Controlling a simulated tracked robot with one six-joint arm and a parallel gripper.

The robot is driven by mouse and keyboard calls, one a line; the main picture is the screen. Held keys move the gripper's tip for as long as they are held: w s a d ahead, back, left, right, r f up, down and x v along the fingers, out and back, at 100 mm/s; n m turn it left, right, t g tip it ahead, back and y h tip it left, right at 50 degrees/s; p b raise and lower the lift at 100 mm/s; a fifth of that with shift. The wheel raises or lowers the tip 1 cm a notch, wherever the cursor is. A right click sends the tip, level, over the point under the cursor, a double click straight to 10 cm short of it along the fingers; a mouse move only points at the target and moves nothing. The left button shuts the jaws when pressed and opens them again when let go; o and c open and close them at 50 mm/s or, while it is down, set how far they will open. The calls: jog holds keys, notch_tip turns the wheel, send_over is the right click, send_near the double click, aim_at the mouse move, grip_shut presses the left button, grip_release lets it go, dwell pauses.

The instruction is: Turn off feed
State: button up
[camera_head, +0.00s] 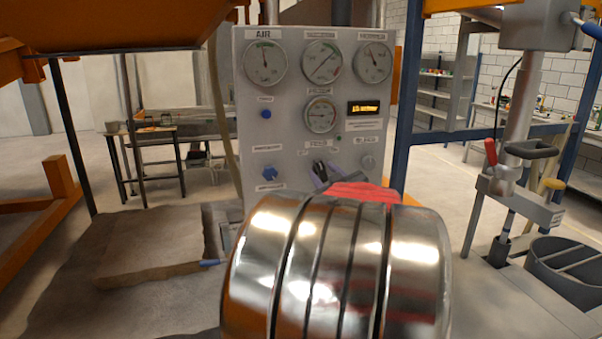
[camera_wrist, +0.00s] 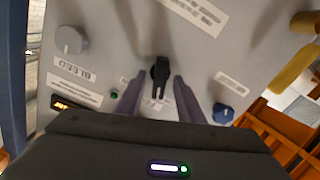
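A grey control panel (camera_head: 350,65) stands ahead in the head view. Its black knob (camera_wrist: 160,72) shows in the wrist view, with a pointed handle; in the head view a dark part of it shows near my fingers. A small label (camera_head: 319,144) above it seems to read FEED, but is blurred. My gripper (camera_wrist: 157,85) is open, with one purple finger on each side of the knob in the wrist view. I cannot tell whether either finger touches it. In the head view my gripper (camera_head: 322,174) is at the panel's lower middle, mostly behind my arm.
A grey BLEED knob (camera_wrist: 71,39) and a blue knob (camera_wrist: 223,113) flank the black knob on the panel. Several gauges (camera_head: 322,61) and a lit display (camera_head: 368,108) are above.

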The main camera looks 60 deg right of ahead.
jog(key=shift+w+d, duration=0.2)
jog(key=shift+c, duration=0.3)
grip_shut()
